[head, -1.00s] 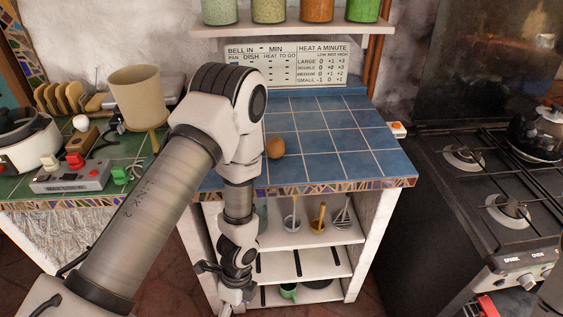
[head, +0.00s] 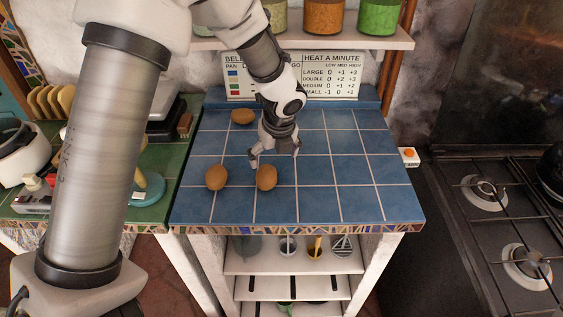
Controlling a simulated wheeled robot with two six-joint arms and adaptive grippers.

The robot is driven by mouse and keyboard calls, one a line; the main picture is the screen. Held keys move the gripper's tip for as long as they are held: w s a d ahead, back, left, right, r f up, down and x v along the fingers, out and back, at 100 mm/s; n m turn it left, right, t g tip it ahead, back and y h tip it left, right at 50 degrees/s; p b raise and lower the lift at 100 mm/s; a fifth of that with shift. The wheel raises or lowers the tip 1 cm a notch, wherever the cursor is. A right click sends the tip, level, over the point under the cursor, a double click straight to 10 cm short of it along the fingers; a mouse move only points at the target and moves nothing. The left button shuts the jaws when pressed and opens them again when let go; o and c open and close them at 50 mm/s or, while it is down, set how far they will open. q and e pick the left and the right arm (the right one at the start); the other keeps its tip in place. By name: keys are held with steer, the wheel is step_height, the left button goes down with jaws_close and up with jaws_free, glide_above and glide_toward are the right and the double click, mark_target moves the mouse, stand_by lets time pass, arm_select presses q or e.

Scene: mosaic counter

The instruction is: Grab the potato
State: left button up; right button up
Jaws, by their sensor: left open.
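Three brown potatoes rest on the blue tiled counter (head: 340,200). One potato (head: 243,116) lies at the back left. A second potato (head: 217,177) lies at the front left. A third potato (head: 267,177) lies to its right, nearer the counter's middle. My left gripper (head: 275,158) is open and empty, its fingers pointing down just behind and above the third potato. I cannot tell if it touches that potato. My right gripper is not in view.
A shelf (head: 400,42) with jars hangs above a heat chart (head: 332,75) at the back. A black stove (head: 450,240) stands to the right, a green tiled counter (head: 165,205) to the left. The right part of the blue counter is clear.

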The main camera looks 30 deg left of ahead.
mark_target(266, 172)
arm_select(q)
steer(key=s+f, duration=0.1)
steer(key=s+a+f, duration=0.1)
steer(key=s, duration=0.1)
steer(key=shift+f, duration=0.3)
steer(key=f, duration=0.1)
steer(key=w+f, duration=0.2)
steer(key=shift+a+f, duration=0.3)
steer(key=shift+s+r, duration=0.15)
steer(key=shift+r, duration=0.05)
steer(key=shift+c, duration=0.6)
steer(key=shift+s+r, duration=0.15)
steer(key=shift+s, duration=0.05)
steer(key=c, duration=1.2)
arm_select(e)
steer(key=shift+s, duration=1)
